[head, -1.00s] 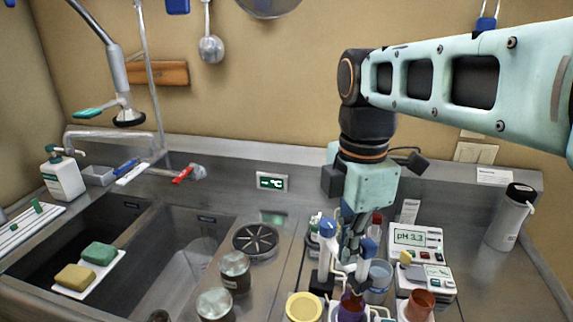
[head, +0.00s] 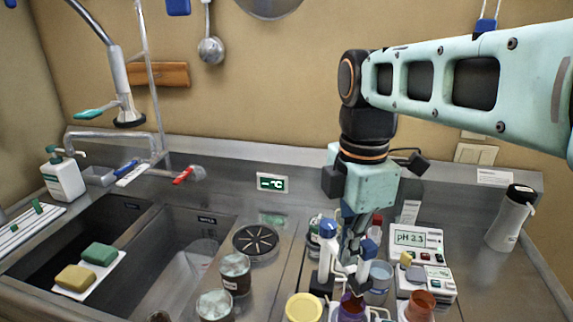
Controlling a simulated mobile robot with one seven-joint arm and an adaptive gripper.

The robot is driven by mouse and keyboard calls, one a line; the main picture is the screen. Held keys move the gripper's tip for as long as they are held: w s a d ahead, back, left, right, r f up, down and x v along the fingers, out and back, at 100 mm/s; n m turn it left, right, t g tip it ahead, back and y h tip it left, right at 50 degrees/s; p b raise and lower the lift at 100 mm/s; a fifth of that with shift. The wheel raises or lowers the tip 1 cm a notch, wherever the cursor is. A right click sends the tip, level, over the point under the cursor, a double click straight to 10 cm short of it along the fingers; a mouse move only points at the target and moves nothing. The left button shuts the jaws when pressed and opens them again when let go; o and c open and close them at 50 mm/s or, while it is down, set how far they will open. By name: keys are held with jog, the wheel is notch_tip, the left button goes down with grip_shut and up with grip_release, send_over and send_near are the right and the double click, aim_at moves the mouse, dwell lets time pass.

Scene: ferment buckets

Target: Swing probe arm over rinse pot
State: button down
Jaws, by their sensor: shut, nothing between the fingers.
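My gripper (head: 353,268) points down among the small items on the right-hand counter. Its fingers are close together with nothing seen between them. A white probe piece with a blue top (head: 328,240) stands just left of the fingers; whether they touch it cannot be told. The fingers hide part of the probe arm. A purple-rimmed pot (head: 351,308) is just below the fingertips, and a pale translucent cup (head: 379,280) is to their right. Which of these is the rinse pot cannot be told. The white meter (head: 416,238) reads pH 3.3.
A yellow-lidded jar (head: 303,308) is left of the pots and a reddish-brown cup (head: 420,304) right. Lidded jars (head: 235,272) stand near the sink (head: 165,265). A flask (head: 510,217) stands far right.

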aim_at(367, 248)
jog(key=shift+d, duration=0.1)
jog(key=shift+w+d, duration=0.2)
jog(key=shift+d, duration=1.35)
jog(key=shift+w+d+p, duration=0.25)
jog(key=shift+w+d, duration=0.05)
jog(key=shift+d, duration=0.45)
jog(key=shift+w+d+p, duration=0.2)
jog(key=shift+w+d, duration=0.1)
jog(key=shift+d, duration=0.45)
